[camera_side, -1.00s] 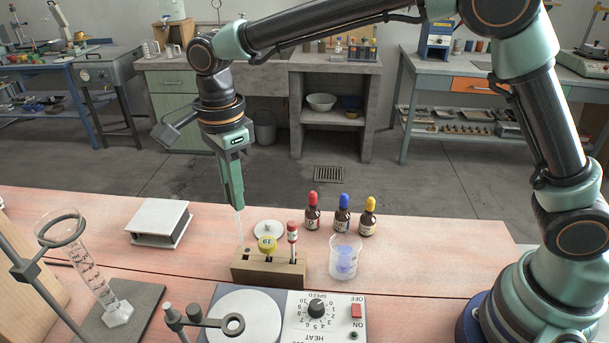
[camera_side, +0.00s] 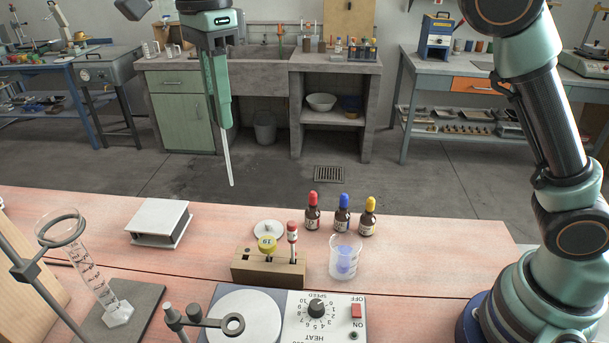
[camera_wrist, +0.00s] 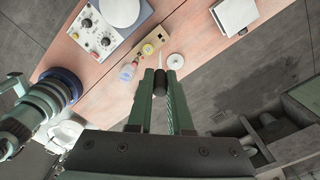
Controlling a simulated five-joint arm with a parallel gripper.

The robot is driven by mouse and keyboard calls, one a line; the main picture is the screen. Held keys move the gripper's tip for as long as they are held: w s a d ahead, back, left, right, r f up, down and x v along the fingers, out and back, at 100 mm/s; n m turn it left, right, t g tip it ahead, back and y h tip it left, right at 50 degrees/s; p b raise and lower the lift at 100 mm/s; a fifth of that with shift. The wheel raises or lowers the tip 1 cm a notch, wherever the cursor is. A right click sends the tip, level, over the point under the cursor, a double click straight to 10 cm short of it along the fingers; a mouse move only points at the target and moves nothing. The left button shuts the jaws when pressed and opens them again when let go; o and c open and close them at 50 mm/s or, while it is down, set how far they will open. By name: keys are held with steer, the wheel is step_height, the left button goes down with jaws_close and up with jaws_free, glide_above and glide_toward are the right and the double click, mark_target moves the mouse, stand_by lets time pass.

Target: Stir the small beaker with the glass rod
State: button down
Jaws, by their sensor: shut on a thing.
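My gripper (camera_side: 223,127) is shut on the glass rod (camera_side: 228,160), a thin pale rod that hangs almost upright below the fingers. Its lower end is in the air, clear of the rack and the beaker. In the wrist view my gripper's fingers (camera_wrist: 161,82) are close together, with the pale rod (camera_wrist: 160,38) extending beyond them. The small clear beaker (camera_side: 345,257) stands on the bench, with something blue-violet in its lower part. It is below and to the right of my gripper in the side view, right of the wooden rack.
The wooden rack (camera_side: 268,271) holds a yellow-capped and a red-capped vial. Several dropper bottles (camera_side: 342,218) stand behind the beaker. A hotplate (camera_side: 300,318) is in front.

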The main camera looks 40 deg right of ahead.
steer(key=shift+r, duration=1.85)
glide_above(344, 257)
steer(key=w+d, duration=0.2)
step_height(344, 257, down, 14)
step_height(344, 257, down, 11)
steer(key=shift+d, duration=0.15)
stand_by(0.4)
stand_by(0.5)
